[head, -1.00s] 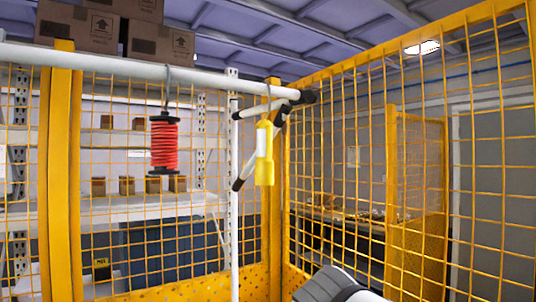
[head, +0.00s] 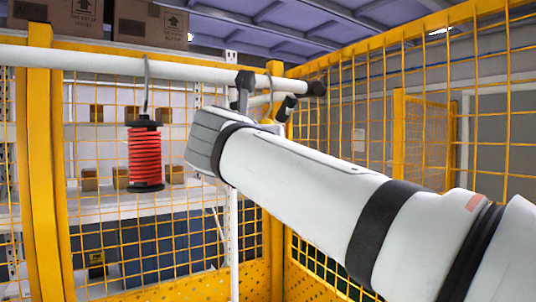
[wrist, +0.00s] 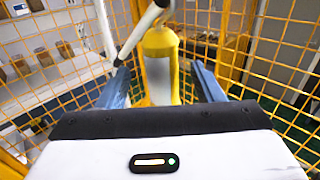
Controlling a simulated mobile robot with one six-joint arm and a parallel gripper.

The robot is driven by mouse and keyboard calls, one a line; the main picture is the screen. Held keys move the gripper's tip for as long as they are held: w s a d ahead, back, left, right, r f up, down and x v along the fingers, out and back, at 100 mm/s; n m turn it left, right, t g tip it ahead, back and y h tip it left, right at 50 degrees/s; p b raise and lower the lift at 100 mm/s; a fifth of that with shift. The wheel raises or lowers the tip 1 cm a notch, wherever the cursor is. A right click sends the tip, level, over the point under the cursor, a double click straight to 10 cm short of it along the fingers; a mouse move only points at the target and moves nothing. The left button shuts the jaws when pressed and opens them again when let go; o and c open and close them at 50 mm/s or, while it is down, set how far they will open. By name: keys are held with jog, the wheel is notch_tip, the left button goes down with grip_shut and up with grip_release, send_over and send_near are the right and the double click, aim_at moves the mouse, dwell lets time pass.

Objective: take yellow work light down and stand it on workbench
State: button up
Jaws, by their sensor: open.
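The yellow work light (wrist: 160,43) hangs upright in the wrist view, with a pale panel on its near side. My gripper (wrist: 160,72) is open, with one blue-grey finger on each side of the light. I see space between the fingers and the light, and no clear contact. In the head view my arm covers nearly all of the light and the gripper; only the hook's area near the rail end shows. The workbench is not clearly visible now.
A white rail (head: 110,66) crosses the head view, with a red cable reel (head: 145,157) hanging left of my arm. Yellow mesh fencing (head: 425,110) stands behind and to the right. A white slanted bar (wrist: 137,32) passes close to the light in the wrist view.

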jog(key=w, duration=0.2)
jog(key=w+d, duration=0.1)
jog(key=shift+w+p, duration=0.4)
jog(key=shift+s, duration=0.1)
jog(key=c, duration=1.2)
